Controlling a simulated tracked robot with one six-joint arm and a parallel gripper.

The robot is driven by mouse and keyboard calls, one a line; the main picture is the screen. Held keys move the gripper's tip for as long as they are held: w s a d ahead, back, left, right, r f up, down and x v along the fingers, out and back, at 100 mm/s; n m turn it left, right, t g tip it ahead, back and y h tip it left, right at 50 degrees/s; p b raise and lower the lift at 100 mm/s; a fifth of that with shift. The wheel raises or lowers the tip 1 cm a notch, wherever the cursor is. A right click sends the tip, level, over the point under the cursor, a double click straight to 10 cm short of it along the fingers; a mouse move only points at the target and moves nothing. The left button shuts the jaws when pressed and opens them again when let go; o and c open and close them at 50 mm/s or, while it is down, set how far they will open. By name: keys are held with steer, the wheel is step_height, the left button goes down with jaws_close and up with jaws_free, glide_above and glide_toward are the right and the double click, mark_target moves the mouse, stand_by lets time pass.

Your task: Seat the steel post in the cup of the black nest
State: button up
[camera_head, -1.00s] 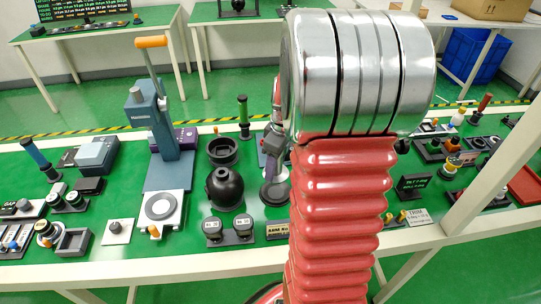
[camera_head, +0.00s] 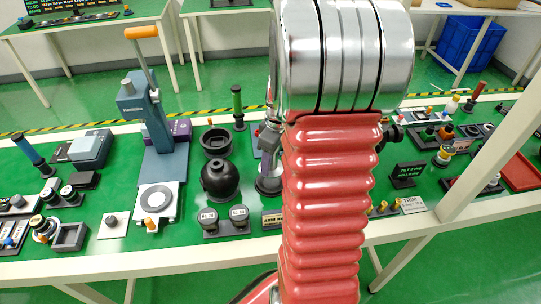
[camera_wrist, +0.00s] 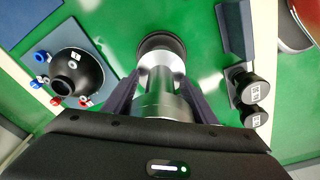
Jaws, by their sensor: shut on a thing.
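My gripper (camera_wrist: 160,100) is shut on the steel post (camera_wrist: 160,82), a bright cylinder between the two dark fingers. The far end of the post lines up with a dark-rimmed round base (camera_wrist: 162,42); I cannot tell whether they touch. In the head view my red arm hides most of the gripper, and this round base (camera_head: 269,185) shows just left of the arm. To its left stand a black ring-shaped cup (camera_head: 216,142) and a black dome (camera_head: 220,181). Which black piece is the nest is unclear.
Two black labelled cylinders (camera_head: 225,220) stand by the front edge; they show at right in the wrist view (camera_wrist: 250,95). A blue press (camera_head: 147,112) with an orange handle rises at left. A white upright (camera_head: 500,130) crosses at right.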

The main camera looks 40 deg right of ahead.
mark_target(271, 171)
steer(key=shift+f, duration=1.65)
steer(key=shift+f, duration=1.1)
stand_by(1.2)
steer(key=o, duration=1.7)
steer(key=shift+f, duration=0.1)
steer(key=r, duration=0.4)
steer(key=s+r, duration=0.1)
steer(key=r, duration=0.8)
steer(key=shift+s+d+r, duration=0.25)
steer(key=shift+d+r, duration=0.05)
steer(key=shift+r, duration=0.05)
